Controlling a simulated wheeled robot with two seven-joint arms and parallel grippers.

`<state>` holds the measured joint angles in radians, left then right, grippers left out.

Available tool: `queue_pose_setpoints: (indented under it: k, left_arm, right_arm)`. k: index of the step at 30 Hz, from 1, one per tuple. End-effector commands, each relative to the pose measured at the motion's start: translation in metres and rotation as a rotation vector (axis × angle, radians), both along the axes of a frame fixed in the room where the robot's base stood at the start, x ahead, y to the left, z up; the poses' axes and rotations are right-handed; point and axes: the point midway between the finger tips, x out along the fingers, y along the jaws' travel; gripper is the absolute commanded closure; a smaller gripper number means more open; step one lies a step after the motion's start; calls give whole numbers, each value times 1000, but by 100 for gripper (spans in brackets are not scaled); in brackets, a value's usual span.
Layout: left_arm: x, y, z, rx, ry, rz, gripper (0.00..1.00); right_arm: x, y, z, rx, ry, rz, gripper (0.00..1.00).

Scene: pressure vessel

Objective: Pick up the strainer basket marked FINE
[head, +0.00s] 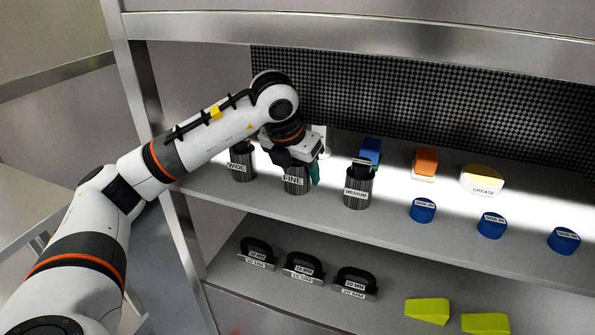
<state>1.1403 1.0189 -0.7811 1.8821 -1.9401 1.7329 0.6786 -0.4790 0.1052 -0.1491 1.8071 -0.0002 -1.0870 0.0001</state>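The strainer basket marked FINE (296,185) is a dark ribbed cylinder with a white label, upright on the upper shelf. It stands between the basket marked WIDE (243,168) on the left and the basket marked MEDIUM (358,192) on the right. My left gripper (309,171) is right over the FINE basket and hides its top and handle. One teal fingertip shows at the basket's right side. The other finger is hidden, so I cannot tell whether the gripper is open or touches the basket. My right gripper is not in view.
Behind stand a blue block (370,151), an orange block (425,161) and a yellow-white GREASE item (482,180). Blue caps (423,210) stand along the shelf front. The lower shelf holds black-handled items (303,267) and yellow-green pieces (427,311). A metal beam (350,30) crosses above.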

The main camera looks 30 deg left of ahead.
Motion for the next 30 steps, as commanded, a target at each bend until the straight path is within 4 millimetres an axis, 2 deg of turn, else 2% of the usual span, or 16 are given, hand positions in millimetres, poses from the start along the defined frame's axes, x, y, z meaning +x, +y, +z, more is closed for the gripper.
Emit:
queue_pose_setpoints:
  k: [1, 6, 17, 21, 25, 30]
  left_arm:
    - [0, 0, 0, 0, 0, 0, 50]
    - [0, 0, 0, 0, 0, 0, 78]
    - [0, 0, 6, 0, -1, 1, 78]
    - [0, 0, 20, -1, -3, 1, 78]
    - [1, 0, 42, -1, -5, 1, 78]
    - [-39, 1, 35, 3, -2, 0, 78]
  right_arm:
    - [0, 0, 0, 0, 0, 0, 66]
    - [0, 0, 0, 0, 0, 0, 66]
    - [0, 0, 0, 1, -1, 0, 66]
    - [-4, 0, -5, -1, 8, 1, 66]
    - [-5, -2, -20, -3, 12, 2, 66]
    - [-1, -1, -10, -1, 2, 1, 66]
